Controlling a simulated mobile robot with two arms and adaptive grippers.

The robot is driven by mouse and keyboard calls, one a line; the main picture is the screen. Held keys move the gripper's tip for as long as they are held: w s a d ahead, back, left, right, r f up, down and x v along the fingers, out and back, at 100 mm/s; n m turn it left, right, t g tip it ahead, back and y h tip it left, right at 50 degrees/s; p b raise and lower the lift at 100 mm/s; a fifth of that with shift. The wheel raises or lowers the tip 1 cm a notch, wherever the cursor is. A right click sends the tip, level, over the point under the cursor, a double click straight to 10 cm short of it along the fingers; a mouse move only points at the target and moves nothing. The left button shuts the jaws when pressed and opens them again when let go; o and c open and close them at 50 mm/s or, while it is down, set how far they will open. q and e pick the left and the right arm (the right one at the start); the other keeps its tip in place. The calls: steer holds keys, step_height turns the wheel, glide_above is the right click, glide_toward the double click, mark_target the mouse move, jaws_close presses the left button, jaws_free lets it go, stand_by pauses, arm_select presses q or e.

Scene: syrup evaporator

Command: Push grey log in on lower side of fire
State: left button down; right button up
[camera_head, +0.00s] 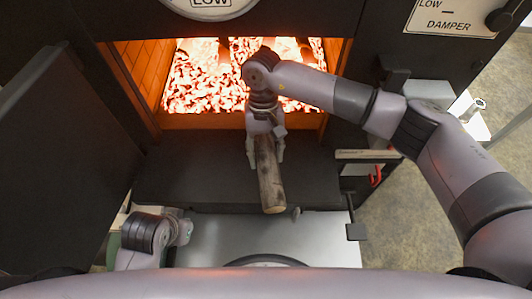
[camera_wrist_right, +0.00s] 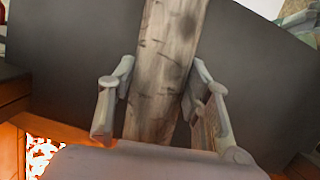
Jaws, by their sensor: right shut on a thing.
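A grey-brown log (camera_head: 269,180) points toward me over the dark ledge in front of the firebox, its cut near end low in the picture. My right gripper (camera_head: 265,152) is shut on the log, one finger on each side. In the right wrist view, the log (camera_wrist_right: 160,75) runs up between the fingers of the gripper (camera_wrist_right: 160,100). The log's far end is hidden by my wrist. The fire (camera_head: 200,85) glows in the open firebox beyond the gripper. Part of my left arm shows at lower left, but its gripper cannot be made out.
The firebox door (camera_head: 65,150) stands open on the left. A brick wall (camera_head: 140,65) lines the firebox's left side. The dark ledge (camera_head: 190,170) is bare left of the log. A damper sign (camera_head: 452,17) is at upper right.

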steer(key=o, duration=1.5)
